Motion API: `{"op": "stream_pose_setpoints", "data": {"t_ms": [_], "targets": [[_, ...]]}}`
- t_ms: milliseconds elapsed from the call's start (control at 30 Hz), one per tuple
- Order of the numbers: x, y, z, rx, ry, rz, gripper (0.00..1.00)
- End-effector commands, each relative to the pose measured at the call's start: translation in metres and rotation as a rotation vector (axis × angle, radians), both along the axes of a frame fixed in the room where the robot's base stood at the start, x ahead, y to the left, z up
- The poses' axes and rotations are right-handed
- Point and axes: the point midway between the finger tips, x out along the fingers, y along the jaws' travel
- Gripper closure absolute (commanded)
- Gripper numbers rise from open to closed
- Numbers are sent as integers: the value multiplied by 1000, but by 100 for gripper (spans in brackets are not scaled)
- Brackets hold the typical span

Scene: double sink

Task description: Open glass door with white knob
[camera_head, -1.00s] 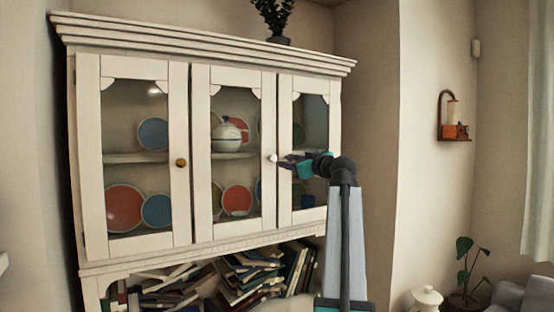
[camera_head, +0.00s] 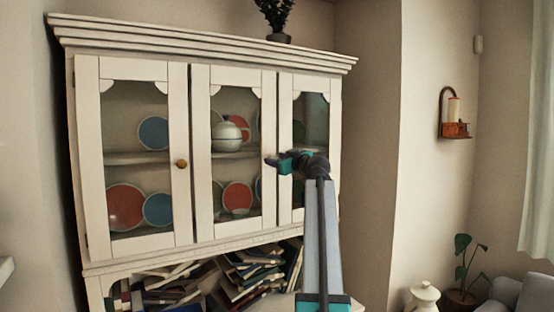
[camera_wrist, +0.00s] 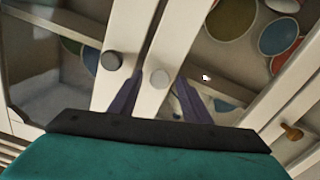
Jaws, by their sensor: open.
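The white knob (camera_wrist: 159,77) is on the middle glass door (camera_head: 201,150) of a white cabinet. In the wrist view it shows between the two purple fingers of my open gripper (camera_wrist: 158,95). I cannot tell whether the fingers touch it. In the head view my gripper (camera_head: 271,161) is at the right edge of that door and hides the knob. The middle door looks shut, with plates and a white pot behind its glass.
A dark grey knob (camera_wrist: 112,60) sits close beside the white one, on the neighbouring door frame. A brass knob (camera_head: 181,163) is on the left door. Books (camera_head: 240,275) fill the shelf below. A plant (camera_head: 274,17) stands on top.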

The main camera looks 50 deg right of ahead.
Motion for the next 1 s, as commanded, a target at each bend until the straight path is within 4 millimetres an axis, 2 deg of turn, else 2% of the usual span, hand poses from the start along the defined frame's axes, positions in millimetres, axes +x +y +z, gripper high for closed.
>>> {"op": "stream_pose_setpoints", "data": {"t_ms": [200,400,467,767,1000], "targets": [[0,0,0,0,0,0,58],[0,0,0,0,0,-1,92],[-1,0,0,0,0,-1,100],[-3,-1,0,1,-1,-6,100],[-17,-2,1,-1,-1,-42,100]]}}
